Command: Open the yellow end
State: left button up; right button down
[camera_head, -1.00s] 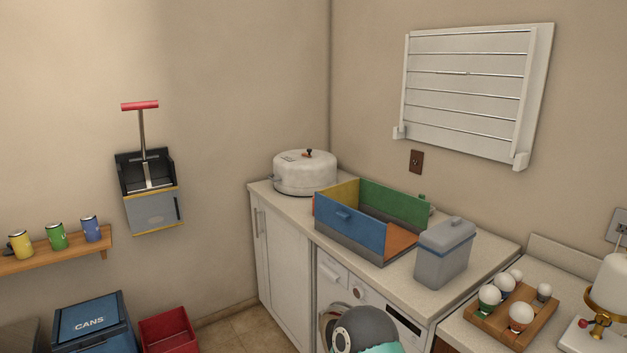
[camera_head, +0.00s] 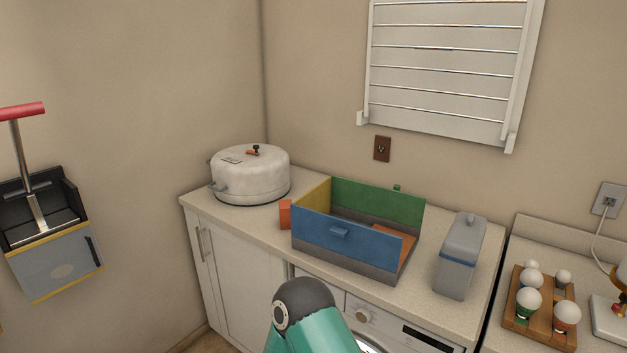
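A box (camera_head: 345,257) with coloured walls stands on the counter. Its blue wall (camera_head: 345,238) with a small handle faces me, and its green wall (camera_head: 375,203) is at the back. The yellow end (camera_head: 314,200) is at the left and stands upright; only its inner side shows above the blue wall. An orange panel (camera_head: 405,238) shows low at the right end, partly hidden by the blue wall. Neither gripper is in view. Only a teal and dark grey part of one of my arms shows at the bottom.
A small orange piece (camera_head: 285,214) shows just left of the box. A white round pot (camera_head: 250,175) stands farther left and a grey container (camera_head: 461,256) to the right. A wooden tray (camera_head: 515,318) of bulbs is at far right. A rack (camera_head: 445,70) hangs above.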

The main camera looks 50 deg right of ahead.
aim_at(319, 199)
jog(key=z, duration=0.4)
jog(key=i, duration=1.2)
jog(key=z, duration=0.65)
jog(key=k, duration=0.75)
jog(key=z, duration=0.25)
jog(key=i, duration=0.85)
jog(key=u, duration=0.1)
